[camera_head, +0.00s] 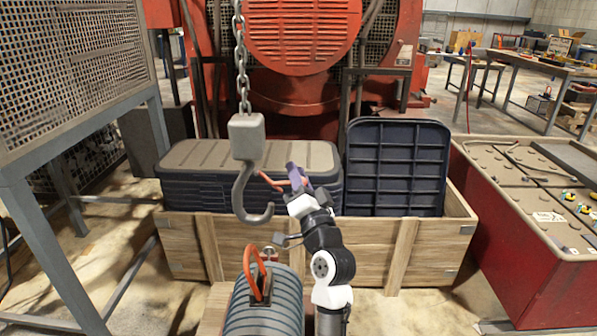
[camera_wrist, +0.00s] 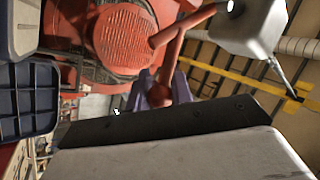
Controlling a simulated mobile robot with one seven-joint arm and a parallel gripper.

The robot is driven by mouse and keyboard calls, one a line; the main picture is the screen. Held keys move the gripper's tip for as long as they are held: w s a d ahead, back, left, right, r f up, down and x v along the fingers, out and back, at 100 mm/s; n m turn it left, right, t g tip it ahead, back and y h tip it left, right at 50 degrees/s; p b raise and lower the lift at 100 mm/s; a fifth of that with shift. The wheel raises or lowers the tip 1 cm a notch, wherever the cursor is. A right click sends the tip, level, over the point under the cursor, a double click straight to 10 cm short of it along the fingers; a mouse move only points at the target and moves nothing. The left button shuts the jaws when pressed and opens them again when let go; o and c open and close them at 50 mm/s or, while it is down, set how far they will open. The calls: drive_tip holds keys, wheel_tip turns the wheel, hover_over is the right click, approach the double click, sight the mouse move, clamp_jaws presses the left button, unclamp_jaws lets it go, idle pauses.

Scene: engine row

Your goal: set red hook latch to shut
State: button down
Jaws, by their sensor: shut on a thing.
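The grey hook (camera_head: 238,195) hangs below a grey block (camera_head: 246,136) on a chain, with its mouth opening to the right. The red hook latch (camera_head: 270,182) reaches from near the hook's upper part out to the right, above and apart from the hook tip. My gripper (camera_head: 296,178), with purple fingers, is shut on the red latch at its outer end. In the wrist view the latch (camera_wrist: 190,26) runs from beside the block (camera_wrist: 247,25) down between the fingers (camera_wrist: 160,92), which the dark wrist body partly hides.
Below stands a striped grey cylinder (camera_head: 262,305) with an orange loop (camera_head: 252,268) on top. Behind is a wooden crate (camera_head: 375,240) with dark stacked lids (camera_head: 250,160) and an upright dark panel (camera_head: 397,165). A red-sided bench (camera_head: 520,230) stands right, a mesh frame (camera_head: 70,75) left.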

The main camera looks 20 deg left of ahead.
drive_tip(key=shift+s+a+f+m+t+h+p, duration=0.15)
drive_tip(key=shift+a+f+m+t+h, duration=0.35)
drive_tip(key=shift+m, duration=0.4)
drive_tip(key=shift+a+f+m+t+h+p, duration=0.1)
drive_tip(key=shift+f+m+t+h, duration=0.2)
drive_tip(key=shift+f+m, duration=0.55)
drive_tip(key=shift+s+a+f+m+t+h+p, duration=0.15)
drive_tip(key=shift+a+f+m+t+h, duration=0.25)
drive_tip(key=shift+m, duration=0.55)
drive_tip(key=shift+w+d+f, duration=0.1)
drive_tip(key=shift+f, duration=0.05)
drive_tip(key=c, duration=1.2)
unclamp_jaws()
drive_tip(key=shift+c, duration=0.2)
drive_tip(key=shift+d, duration=0.1)
